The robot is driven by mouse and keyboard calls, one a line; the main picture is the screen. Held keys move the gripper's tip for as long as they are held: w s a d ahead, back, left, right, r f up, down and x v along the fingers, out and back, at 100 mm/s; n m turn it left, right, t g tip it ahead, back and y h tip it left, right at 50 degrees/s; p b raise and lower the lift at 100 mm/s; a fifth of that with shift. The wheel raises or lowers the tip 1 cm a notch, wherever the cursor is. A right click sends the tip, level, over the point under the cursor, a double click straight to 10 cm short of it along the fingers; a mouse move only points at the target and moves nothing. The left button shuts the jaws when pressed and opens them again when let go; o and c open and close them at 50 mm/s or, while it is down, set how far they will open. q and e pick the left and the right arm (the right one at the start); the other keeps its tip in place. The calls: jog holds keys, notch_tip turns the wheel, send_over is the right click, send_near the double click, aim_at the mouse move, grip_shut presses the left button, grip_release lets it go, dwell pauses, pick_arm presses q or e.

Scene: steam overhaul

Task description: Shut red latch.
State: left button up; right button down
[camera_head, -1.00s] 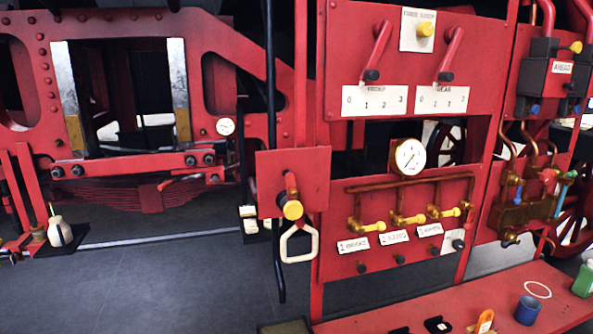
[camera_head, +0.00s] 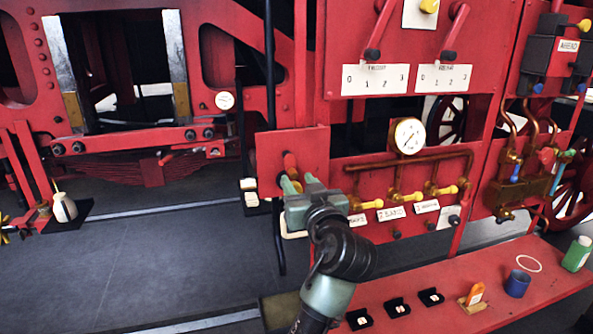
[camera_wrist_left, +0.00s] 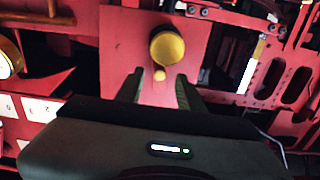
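The red latch (camera_head: 290,160) is a short red lever on a square red plate (camera_head: 262,150) left of the gauge panel. My left gripper (camera_head: 298,184) is in front of it and covers its yellow knob in the head view. In the left wrist view the yellow knob (camera_wrist_left: 167,46) shows just beyond the fingertips, on the red plate. The white loop handle below the latch is mostly hidden by my gripper. My right gripper is not in view.
Right of the gripper are a pressure gauge (camera_head: 408,136), copper pipes and yellow valve handles (camera_head: 402,197). Below, a red bench (camera_head: 430,322) holds black boxes, an orange item (camera_head: 475,293), a blue cup (camera_head: 517,284) and a green bottle (camera_head: 576,254). Open floor lies to the left.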

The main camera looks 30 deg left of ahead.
aim_at(292, 170)
pick_arm(q)
jog(key=shift+p+x, duration=0.3)
jog(key=shift+x, duration=0.8)
jog(key=shift+c, duration=0.4)
grip_shut()
jog(key=shift+f+m+b, duration=0.15)
jog(key=shift+m+b, duration=0.15)
jog(key=shift+b, duration=0.1)
jog(key=shift+s+a+m, duration=0.1)
jog(key=shift+s+m, duration=0.05)
jog(key=shift+m, duration=0.45)
jog(key=shift+o, duration=0.4)
grip_release()
